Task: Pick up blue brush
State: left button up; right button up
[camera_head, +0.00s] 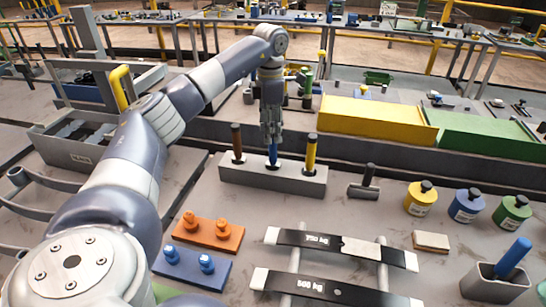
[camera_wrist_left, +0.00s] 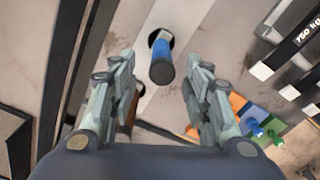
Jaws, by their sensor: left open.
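The blue brush (camera_head: 273,154) stands upright in the middle hole of a grey block holder (camera_head: 300,184), between a brown handle (camera_head: 237,140) and a yellow handle (camera_head: 310,152). In the left wrist view the blue brush (camera_wrist_left: 161,66) points up toward the camera from its dark hole. My left gripper (camera_head: 271,140) points down right over the brush. In the wrist view its fingers (camera_wrist_left: 160,84) are open, one on each side of the blue handle, with gaps visible. In the head view the gripper hides the brush's top. My right gripper is not in view.
An orange block (camera_head: 208,233) and a blue block (camera_head: 192,268) with pegs lie in front of the holder. Weight-marked black bars (camera_head: 340,290) lie to the right. Several jars (camera_head: 420,198) and a grey cup with a blue handle (camera_head: 514,254) stand further right.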

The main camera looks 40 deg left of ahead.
aim_at(272, 147)
pick_arm(q)
jog(key=shift+f, duration=0.7)
notch_tip(272, 147, down, 4)
jog(key=shift+w+d+f+p, duration=0.15)
jog(key=shift+f+p, duration=0.1)
jog(key=shift+p, duration=0.6)
jog(key=shift+f, duration=0.4)
jog(key=shift+c, duration=0.4)
grip_shut()
